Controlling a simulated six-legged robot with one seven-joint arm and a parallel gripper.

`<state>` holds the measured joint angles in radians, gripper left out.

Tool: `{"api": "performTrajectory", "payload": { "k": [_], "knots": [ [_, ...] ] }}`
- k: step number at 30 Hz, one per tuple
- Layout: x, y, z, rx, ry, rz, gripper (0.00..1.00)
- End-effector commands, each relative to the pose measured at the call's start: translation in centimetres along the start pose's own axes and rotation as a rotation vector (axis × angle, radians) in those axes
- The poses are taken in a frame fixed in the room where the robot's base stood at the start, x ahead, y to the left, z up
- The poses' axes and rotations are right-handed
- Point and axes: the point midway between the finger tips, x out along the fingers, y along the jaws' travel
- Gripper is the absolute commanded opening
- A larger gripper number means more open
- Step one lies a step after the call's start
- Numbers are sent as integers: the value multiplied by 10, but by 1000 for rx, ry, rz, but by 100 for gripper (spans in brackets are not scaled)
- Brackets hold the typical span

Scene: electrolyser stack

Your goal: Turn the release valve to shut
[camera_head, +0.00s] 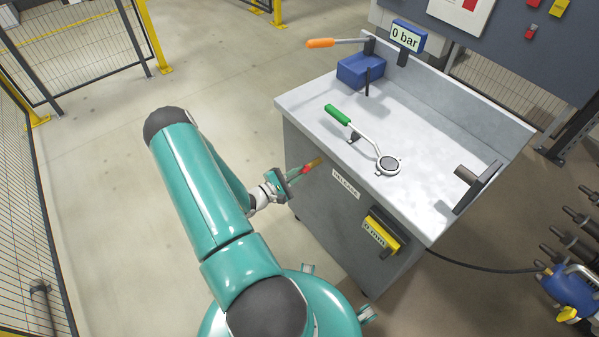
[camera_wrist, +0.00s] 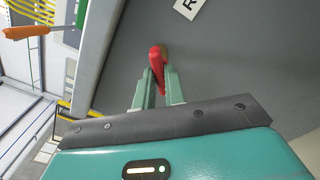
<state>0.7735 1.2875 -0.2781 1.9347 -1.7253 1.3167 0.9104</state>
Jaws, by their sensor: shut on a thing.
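The release valve has a red handle (camera_head: 306,168) on the side of the grey cabinet, left of the RELEASE label (camera_head: 345,184). A brass-coloured part shows at its far end. In the wrist view the red handle (camera_wrist: 156,57) stands between the fingertips of my gripper (camera_wrist: 156,80). My gripper (camera_head: 285,180) is shut on the red handle, at the cabinet's side. In the head view the fingers are small and partly hidden by the wrist.
The cabinet top (camera_head: 330,95) carries a green-handled lever (camera_head: 338,115), an orange-handled lever (camera_head: 320,43) over a blue block (camera_head: 360,70), and a "0 bar" display (camera_head: 405,38). A yellow "0 mm" gauge (camera_head: 380,234) is on the cabinet's side.

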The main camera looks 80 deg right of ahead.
Motion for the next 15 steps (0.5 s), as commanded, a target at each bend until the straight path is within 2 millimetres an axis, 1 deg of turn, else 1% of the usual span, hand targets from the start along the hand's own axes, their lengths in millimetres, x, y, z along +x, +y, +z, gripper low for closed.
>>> {"api": "performTrajectory", "payload": {
  "k": [4, 9, 12, 15],
  "knots": [
    [-1, 1, 0, 76, 1, 2, 0],
    [-1, 1, 0, 283, 1, 3, 0],
    [-1, 1, 0, 370, 1, 2, 0],
    [-1, 1, 0, 402, 0, 1, 0]
  ]
}}
